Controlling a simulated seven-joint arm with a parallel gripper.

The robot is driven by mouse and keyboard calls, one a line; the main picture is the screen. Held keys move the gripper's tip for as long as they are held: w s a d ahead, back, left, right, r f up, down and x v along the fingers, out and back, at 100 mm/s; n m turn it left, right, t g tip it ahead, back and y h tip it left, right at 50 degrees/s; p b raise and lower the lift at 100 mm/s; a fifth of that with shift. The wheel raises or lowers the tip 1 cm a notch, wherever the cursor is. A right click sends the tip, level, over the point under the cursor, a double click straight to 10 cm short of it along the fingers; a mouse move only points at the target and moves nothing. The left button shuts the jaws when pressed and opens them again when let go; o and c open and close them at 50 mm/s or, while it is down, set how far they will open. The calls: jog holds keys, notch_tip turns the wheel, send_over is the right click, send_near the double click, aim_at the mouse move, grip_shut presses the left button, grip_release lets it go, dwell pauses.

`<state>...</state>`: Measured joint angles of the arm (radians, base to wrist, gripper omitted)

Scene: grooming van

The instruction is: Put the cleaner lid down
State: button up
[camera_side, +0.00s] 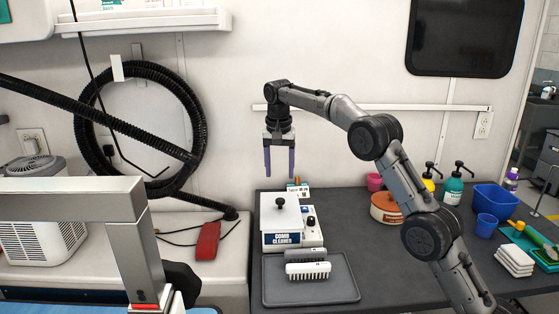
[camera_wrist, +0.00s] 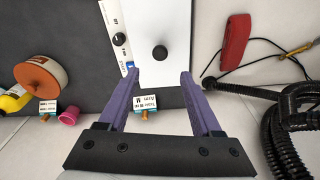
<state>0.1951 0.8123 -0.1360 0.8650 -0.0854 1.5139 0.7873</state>
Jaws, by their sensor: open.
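The comb cleaner (camera_side: 291,240) is a white box with a blue label and a dark dial, standing on the dark counter. Its white lid (camera_side: 283,216) with a black knob lies on top of it and looks closed. In the wrist view the lid (camera_wrist: 150,62) and its round black knob show ahead of the fingertips. My gripper (camera_side: 279,176) points down above the back part of the cleaner, apart from it. Its two purple fingers (camera_wrist: 160,76) are open with nothing between them.
A grey tray (camera_side: 345,293) with brushes sits in front of the cleaner. A small labelled box (camera_side: 298,187) stands behind it. An orange-lidded tub (camera_side: 384,207), bottles and a blue bin (camera_side: 492,199) are at right. A red holder (camera_side: 208,240) lies at left.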

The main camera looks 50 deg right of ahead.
jog(key=shift+s+a+r, duration=0.1)
jog(key=shift+r, duration=0.8)
jog(key=shift+s+a+r, duration=0.1)
jog(key=shift+r, duration=0.75)
jog(key=s+a+r+n+t, duration=0.1)
jog(key=s+a+r+n, duration=0.25)
jog(key=s, duration=0.55)
jog(key=s+a+r+n+t, duration=0.1)
jog(key=s+a+r+n, duration=0.1)
jog(key=s+a+r, duration=0.5)
jog(key=s+f+n+t, duration=0.1)
jog(key=s+f, duration=0.3)
jog(key=s, duration=0.4)
jog(key=s+a+f+n+t, duration=0.1)
jog(key=s+f+n, duration=0.1)
jog(key=s+f, duration=0.3)
jog(key=s+a+f+n+y, duration=0.1)
jog(key=s+f, duration=0.4)
jog(key=s, duration=0.5)
jog(key=shift+s+n+t, duration=0.4)
jog(key=shift+n, duration=0.45)
jog(key=shift+a, duration=0.1)
jog(key=shift+c, duration=0.3)
